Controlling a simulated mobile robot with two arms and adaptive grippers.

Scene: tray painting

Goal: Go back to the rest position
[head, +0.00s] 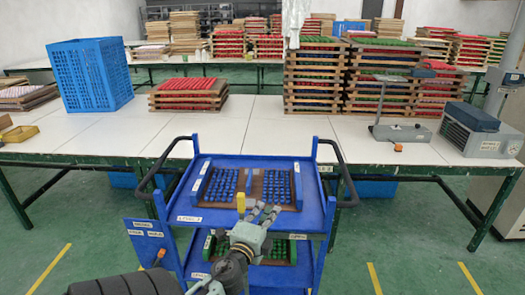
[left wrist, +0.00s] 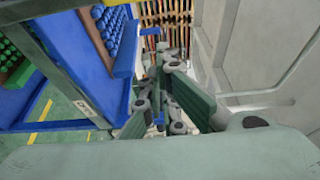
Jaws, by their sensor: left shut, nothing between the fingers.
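My left gripper (head: 262,216) is in front of the blue cart (head: 320,222) in the head view, over the near edge of its top shelf. It is shut and empty. Its fingers also show in the left wrist view (left wrist: 172,95), close together, with the cart's blue side (left wrist: 62,70) to their left. A tray (head: 256,171) with several blue pieces lies on the cart's top shelf, beyond the gripper. A tray with green pieces (head: 279,249) is on the shelf below, partly hidden by my arm. My right gripper is not in view.
Behind the cart stands a long white table (head: 240,125). It carries a blue crate (head: 92,76), a low stack of red trays (head: 188,94), tall tray stacks (head: 312,78) and a grey machine (head: 478,130). Green floor (head: 400,230) is free to the cart's right.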

